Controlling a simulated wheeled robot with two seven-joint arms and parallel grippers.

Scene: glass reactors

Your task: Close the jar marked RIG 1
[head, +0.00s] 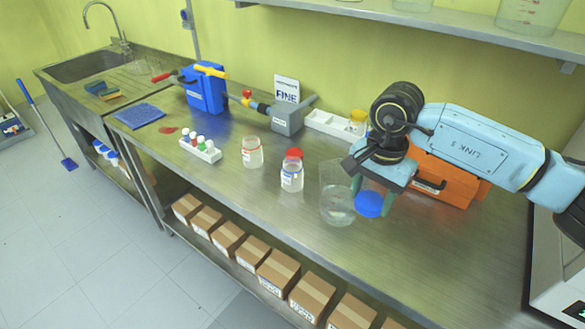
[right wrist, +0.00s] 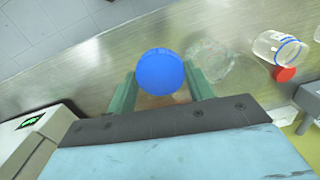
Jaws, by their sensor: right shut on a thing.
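My right gripper (head: 372,190) is shut on a blue lid (head: 369,205) and holds it at the right of a clear beaker (head: 337,207). The lid also shows between the green fingers in the right wrist view (right wrist: 160,72). A glass jar with a blue ring at its neck (head: 291,180) stands left of the beaker, with no lid on it. A second glass jar with a red ring (head: 252,155) stands further left, also without a lid. Jar labels are too small to read, so I cannot tell which is RIG 1. My left gripper is not in view.
A red lid (head: 294,153) is just behind the blue-ringed jar. A small rack of capped vials (head: 203,152), a blue case (head: 205,90), a grey block (head: 288,118) and an orange case (head: 447,187) stand around. The bench front is clear.

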